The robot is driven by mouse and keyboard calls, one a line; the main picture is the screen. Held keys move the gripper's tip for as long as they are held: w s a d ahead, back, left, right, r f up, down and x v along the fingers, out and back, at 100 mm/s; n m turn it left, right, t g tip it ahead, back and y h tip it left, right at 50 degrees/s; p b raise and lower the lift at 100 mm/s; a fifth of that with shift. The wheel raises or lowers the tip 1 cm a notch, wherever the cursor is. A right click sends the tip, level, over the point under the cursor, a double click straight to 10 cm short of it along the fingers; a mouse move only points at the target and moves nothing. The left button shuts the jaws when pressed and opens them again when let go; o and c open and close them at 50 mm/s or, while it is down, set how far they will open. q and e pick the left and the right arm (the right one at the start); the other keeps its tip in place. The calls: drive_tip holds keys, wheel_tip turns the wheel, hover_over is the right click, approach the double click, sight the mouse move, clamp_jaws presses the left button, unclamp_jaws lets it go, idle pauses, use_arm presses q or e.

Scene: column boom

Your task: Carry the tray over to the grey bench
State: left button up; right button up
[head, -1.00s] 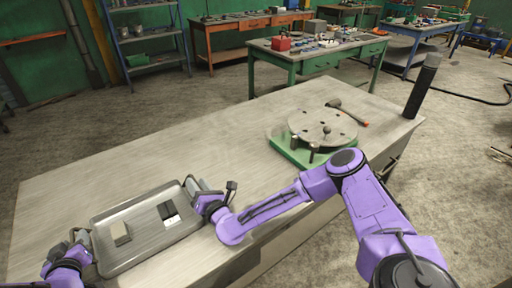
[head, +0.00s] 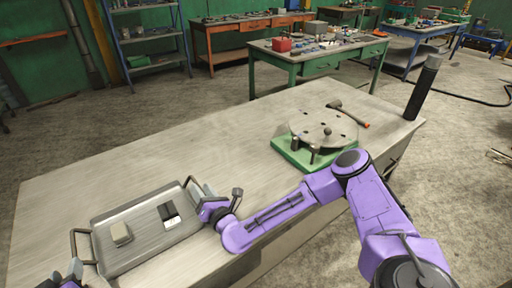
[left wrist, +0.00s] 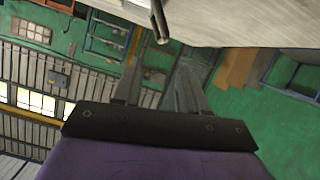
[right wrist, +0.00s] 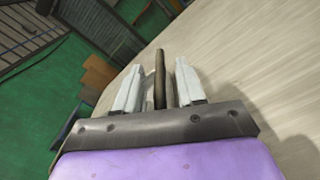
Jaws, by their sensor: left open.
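The grey tray (head: 150,240) lies flat on the pale grey bench top (head: 215,150) at its near left part in the head view. A beige block (head: 121,233) and a black-and-white block (head: 169,214) sit in it. My left gripper (head: 75,268) is open and empty at the lower left, just short of the tray's left handle (head: 80,238). That handle shows ahead of the fingers in the left wrist view (left wrist: 159,22). My right gripper (head: 206,192) is open at the right handle, which stands between its parted fingers in the right wrist view (right wrist: 159,78).
A green fixture (head: 300,158) with a round plate stands further right on the bench, with a hammer (head: 348,115) behind it. A dark cylinder (head: 422,88) stands at the right end. The bench middle is clear. A green table (head: 320,58) stands behind.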

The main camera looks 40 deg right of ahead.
drive_tip(key=s, duration=0.9)
drive_tip(key=shift+s+d, duration=0.1)
drive_tip(key=shift+s, duration=0.25)
